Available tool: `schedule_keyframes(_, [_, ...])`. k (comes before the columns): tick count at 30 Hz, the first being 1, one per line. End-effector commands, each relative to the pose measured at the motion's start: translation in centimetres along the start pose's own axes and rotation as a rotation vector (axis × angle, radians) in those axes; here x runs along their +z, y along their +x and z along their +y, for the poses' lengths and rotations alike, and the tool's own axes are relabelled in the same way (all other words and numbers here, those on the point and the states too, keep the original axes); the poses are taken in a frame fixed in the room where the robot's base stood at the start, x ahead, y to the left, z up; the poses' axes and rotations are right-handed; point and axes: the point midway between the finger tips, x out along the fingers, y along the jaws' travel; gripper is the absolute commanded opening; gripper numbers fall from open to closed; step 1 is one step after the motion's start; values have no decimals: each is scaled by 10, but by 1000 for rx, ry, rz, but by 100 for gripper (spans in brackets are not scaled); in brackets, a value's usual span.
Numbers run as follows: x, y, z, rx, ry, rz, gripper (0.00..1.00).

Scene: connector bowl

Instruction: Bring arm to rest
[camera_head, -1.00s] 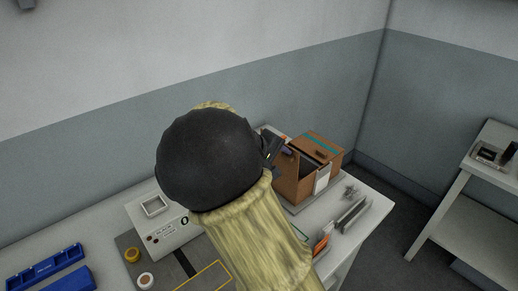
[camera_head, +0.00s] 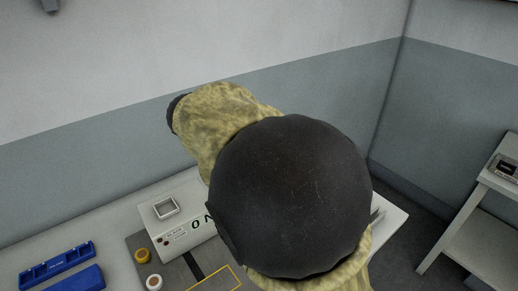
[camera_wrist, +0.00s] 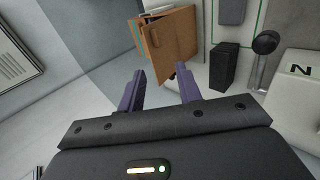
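My gripper (camera_wrist: 160,90) shows in the wrist view with its two purple fingers spread apart and nothing between them. It is in the air, apart from the bench things beyond it. My arm, in a yellowish sleeve with a large black joint, fills the middle of the head view and hides the gripper there. A brown wooden box (camera_wrist: 168,38) stands beyond the fingertips in the wrist view. The arm hides this box in the head view.
A white device with a square top opening (camera_head: 167,208) stands on the bench. Blue trays (camera_head: 57,266) lie at lower left, with a yellow cap (camera_head: 142,256) and a white cap (camera_head: 154,282) nearby. A black block (camera_wrist: 223,66) shows in the wrist view. A side table (camera_head: 497,182) stands at right.

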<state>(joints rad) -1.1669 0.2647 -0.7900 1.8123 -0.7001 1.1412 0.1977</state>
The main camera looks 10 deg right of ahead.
Motion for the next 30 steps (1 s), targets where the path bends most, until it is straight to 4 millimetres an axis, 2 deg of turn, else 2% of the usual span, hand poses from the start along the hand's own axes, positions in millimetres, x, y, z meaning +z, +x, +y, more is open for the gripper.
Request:
schedule_keyframes(9, [1, 2, 0, -5, 1, -1, 35])
schedule_keyframes(14, [10, 18, -7, -71, 5, -15, 35])
schedule_keyframes(21, [44, 60, -36, -289, 52, -36, 35])
schedule_keyframes(30, [89, 87, -71, -530, 190, -33, 35])
